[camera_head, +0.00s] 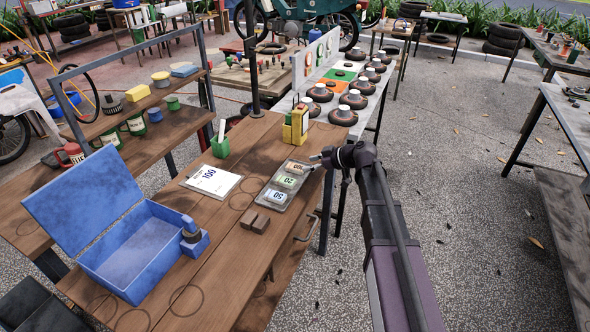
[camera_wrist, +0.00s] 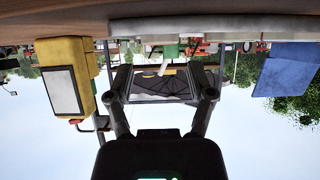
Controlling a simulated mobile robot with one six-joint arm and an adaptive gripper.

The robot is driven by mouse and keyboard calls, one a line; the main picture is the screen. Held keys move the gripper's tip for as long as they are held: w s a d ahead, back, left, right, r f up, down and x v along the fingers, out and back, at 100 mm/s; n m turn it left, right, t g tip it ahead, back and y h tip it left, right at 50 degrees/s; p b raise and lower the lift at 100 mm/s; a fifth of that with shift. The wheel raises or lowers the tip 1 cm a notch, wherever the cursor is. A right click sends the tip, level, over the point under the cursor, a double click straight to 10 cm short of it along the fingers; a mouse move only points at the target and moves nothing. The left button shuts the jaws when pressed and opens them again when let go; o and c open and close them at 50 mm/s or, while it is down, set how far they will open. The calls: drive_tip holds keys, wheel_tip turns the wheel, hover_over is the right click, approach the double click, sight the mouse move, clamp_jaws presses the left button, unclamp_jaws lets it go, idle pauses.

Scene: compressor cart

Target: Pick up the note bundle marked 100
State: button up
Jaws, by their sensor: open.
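The note bundle marked 100 (camera_head: 296,167), with an orange-brown face, lies in the far compartment of a grey tray (camera_head: 262,204) on the wooden table. A green bundle marked 20 (camera_head: 287,181) lies in the middle compartment and a blue bundle marked 50 (camera_head: 275,196) in the near one. My gripper (camera_head: 318,159) is just right of the 100 bundle, by the table's right edge, apparently above table height. In the wrist view my gripper (camera_wrist: 166,78) is open, with nothing between its fingers. That view is upside down, and I cannot make out the bundles there.
A yellow device (camera_head: 300,122) stands behind the tray; it also shows in the wrist view (camera_wrist: 65,78). A white sheet reading 100 (camera_head: 212,181) lies left of the tray. Brown blocks (camera_head: 256,222) sit in front. An open blue box (camera_head: 140,250) stands near left.

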sight(297, 166)
drive_tip(key=shift+b+x, duration=1.35)
drive_tip(key=shift+x, duration=1.25)
drive_tip(key=c, duration=0.6)
